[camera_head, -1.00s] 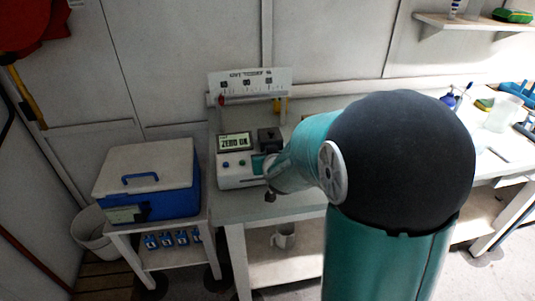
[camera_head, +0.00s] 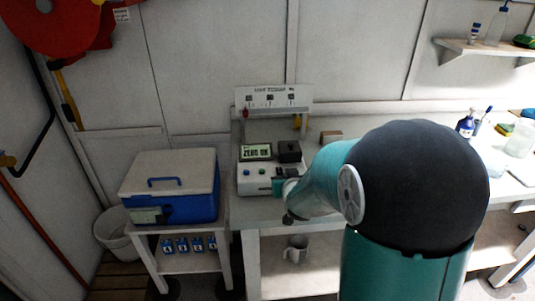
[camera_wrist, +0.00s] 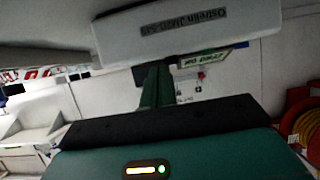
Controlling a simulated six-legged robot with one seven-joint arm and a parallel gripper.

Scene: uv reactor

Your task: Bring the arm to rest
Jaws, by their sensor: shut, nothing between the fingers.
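My arm (camera_head: 320,180) is bent at its large black joint and reaches left toward a white instrument on the bench (camera_head: 249,222). The instrument (camera_head: 256,177) has a lit screen (camera_head: 255,152) reading "ZERO OK", buttons and a dark block on top. In the head view my gripper (camera_head: 279,187) is a small teal shape at the instrument's right front, partly hidden by my wrist; I cannot tell whether it touches. In the wrist view my gripper (camera_wrist: 155,87) shows shut fingers, with nothing held, close to a labelled white casing (camera_wrist: 190,30).
A blue cooler with a white lid (camera_head: 172,187) stands on a low side table (camera_head: 231,245) to the left. A white bin (camera_head: 118,235) and a red hose reel (camera_head: 65,25) are further left. A mug (camera_head: 297,249) sits under the bench. Bottles (camera_head: 466,125) stand at right.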

